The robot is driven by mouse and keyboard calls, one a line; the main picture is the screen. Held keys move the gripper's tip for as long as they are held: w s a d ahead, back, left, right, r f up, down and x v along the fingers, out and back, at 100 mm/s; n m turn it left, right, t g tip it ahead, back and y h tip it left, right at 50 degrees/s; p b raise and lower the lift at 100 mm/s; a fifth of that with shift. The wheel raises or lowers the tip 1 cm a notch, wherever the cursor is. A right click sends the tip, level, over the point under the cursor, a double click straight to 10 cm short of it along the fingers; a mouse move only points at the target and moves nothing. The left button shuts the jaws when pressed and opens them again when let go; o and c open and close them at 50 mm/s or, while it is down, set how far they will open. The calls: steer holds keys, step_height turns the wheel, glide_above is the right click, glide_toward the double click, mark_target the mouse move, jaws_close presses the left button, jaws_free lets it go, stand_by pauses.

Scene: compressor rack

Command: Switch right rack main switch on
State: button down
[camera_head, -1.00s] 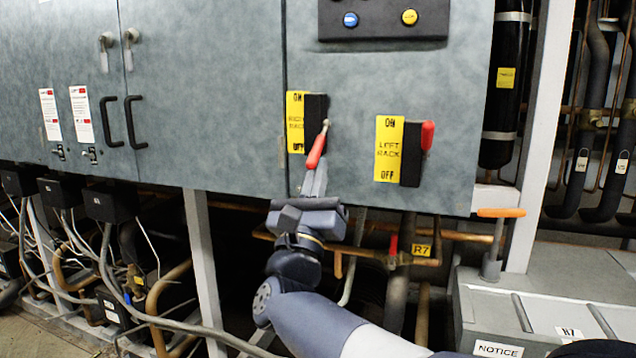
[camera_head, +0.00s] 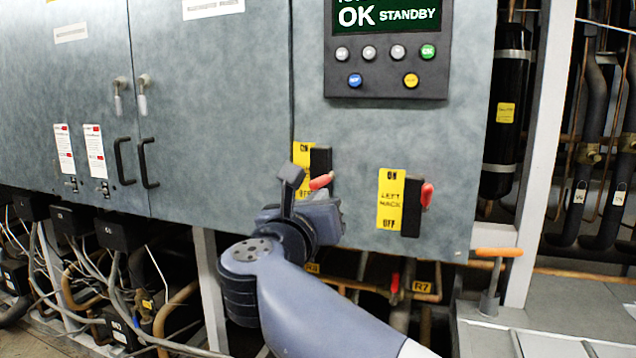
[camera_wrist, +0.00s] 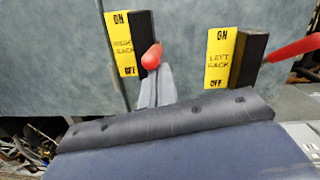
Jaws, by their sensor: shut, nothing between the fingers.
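The right rack switch has a black body (camera_head: 320,160) and a yellow label (camera_head: 300,168) with ON at the top; its lower part is partly hidden by my gripper. Its red handle (camera_head: 321,181) juts outward at about mid height, tilted slightly down. In the wrist view the red handle (camera_wrist: 151,56) points toward the camera, just beyond the fingertips. My gripper (camera_head: 291,178) is shut and empty, just below and in front of the handle. I cannot tell whether it touches. The wrist view shows the gripper's fingers (camera_wrist: 155,88) below the red knob.
The left rack switch (camera_head: 412,207) with its red handle (camera_head: 427,194) is close by on the right. Above is a panel (camera_head: 387,52) reading OK STANDBY with several buttons. Pipes run under the cabinet. An orange-handled lever (camera_head: 498,252) stands at the lower right.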

mark_target(317, 184)
step_height(317, 184, up, 3)
steer(key=g+p, duration=0.2)
steer(key=p, duration=0.4)
steer(key=shift+r+y, duration=0.1)
steer(key=shift+y, duration=0.3)
steer(key=r+g+p, duration=0.1)
steer(key=g+p, duration=0.1)
steer(key=p, duration=0.2)
steer(key=shift+w+r+y, duration=0.1)
steer(key=shift+w+y, duration=0.05)
steer(key=shift+y, duration=0.15)
steer(key=shift+d+r+p, duration=0.1)
steer(key=shift+r+p, duration=0.05)
steer(key=shift+p, duration=0.55)
steer(key=shift+w+r+p, duration=0.15)
steer(key=shift+r+p, duration=0.1)
steer(key=shift+p, duration=0.15)
